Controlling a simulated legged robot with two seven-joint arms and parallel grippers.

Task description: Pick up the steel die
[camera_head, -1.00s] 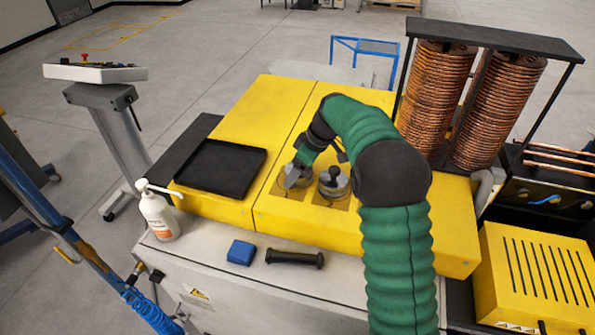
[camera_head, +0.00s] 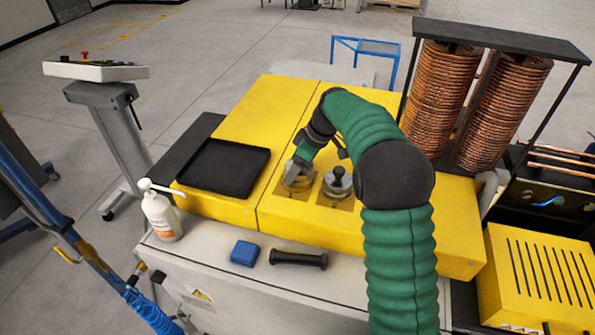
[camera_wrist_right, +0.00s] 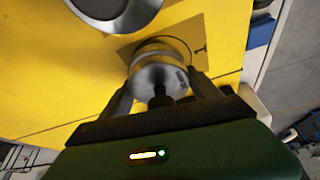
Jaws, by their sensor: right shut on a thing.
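A round steel die (camera_head: 300,184) sits at a recess in the yellow machine top, partly hidden by my right gripper (camera_head: 293,172). In the right wrist view the die (camera_wrist_right: 158,74) is a shiny cylinder between the two fingers of my right gripper (camera_wrist_right: 158,88), which is shut on it. I cannot tell whether the die is clear of its recess. A second round metal piece (camera_head: 337,186) with a dark knob stands just to the right of it; it also shows at the top of the wrist view (camera_wrist_right: 112,8). My left gripper is not in view.
A black tray (camera_head: 222,168) lies on the yellow top at left, with free yellow surface behind it. A white pump bottle (camera_head: 161,215), a blue block (camera_head: 244,253) and a black handle (camera_head: 298,258) are on the front ledge. Copper coils (camera_head: 437,95) stand at right.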

